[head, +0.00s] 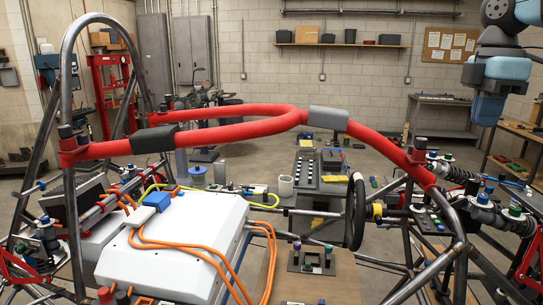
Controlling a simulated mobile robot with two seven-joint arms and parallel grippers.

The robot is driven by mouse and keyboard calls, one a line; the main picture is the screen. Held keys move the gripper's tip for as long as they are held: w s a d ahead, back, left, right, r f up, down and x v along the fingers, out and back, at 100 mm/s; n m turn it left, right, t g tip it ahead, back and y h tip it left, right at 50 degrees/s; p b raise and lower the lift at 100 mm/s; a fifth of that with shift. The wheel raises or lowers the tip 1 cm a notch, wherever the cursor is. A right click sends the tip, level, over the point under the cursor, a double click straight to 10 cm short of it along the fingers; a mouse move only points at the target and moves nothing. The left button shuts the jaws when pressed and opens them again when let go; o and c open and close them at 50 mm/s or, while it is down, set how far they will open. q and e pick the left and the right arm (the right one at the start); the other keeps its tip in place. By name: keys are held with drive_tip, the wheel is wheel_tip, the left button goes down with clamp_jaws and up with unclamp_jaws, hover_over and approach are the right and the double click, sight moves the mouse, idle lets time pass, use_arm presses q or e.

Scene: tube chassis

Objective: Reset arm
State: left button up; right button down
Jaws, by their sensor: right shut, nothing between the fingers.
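My right arm comes in at the upper right edge, in blue and dark grey. Its gripper (485,118) hangs pointing down, shut and empty, in the air to the right, clear of the tube chassis (72,205). A red padded bar (255,127) spans the chassis from the left hoop to the right side, with a black pad and a grey pad on it. My left gripper is not in view.
A white box (190,245) with orange cables sits in the chassis, left of a dark steering wheel (355,210). A workbench (440,118) and a wall shelf (340,46) stand behind. The air left of my right gripper is clear.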

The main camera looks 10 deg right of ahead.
drive_tip(key=d+f+n+t+y+p, duration=0.1)
drive_tip(key=d+f+t+y, duration=0.3)
drive_tip(key=f, duration=0.6)
drive_tip(key=d+f+n+y+p, duration=0.1)
drive_tip(key=d+f+y, duration=0.1)
drive_tip(key=f+y, duration=0.5)
drive_tip(key=s+a+f+m+t+p, duration=0.15)
drive_tip(key=f+t, duration=0.25)
drive_tip(key=f, duration=0.7)
drive_tip(key=s+a+f+m+t, duration=0.1)
drive_tip(key=s+f+m+t, duration=0.2)
drive_tip(key=f, duration=0.9)
drive_tip(key=s+a+f+m+t+h+p, duration=0.25)
drive_tip(key=s+a+f+m+h, duration=0.4)
drive_tip(key=a+f, duration=0.6)
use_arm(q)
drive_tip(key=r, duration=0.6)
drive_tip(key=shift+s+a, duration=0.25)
use_arm(e)
drive_tip(key=s+a+f, duration=0.2)
drive_tip(key=a, duration=0.3)
drive_tip(key=s+a+f+m+g+h, duration=0.1)
drive_tip(key=s+a+f, duration=0.1)
drive_tip(key=a, duration=0.3)
drive_tip(key=s+a+f+m+g, duration=0.1)
drive_tip(key=s+a+f, duration=0.2)
drive_tip(key=s+a, duration=0.1)
drive_tip(key=shift+s+a, duration=0.25)
drive_tip(key=shift+a, duration=0.3)
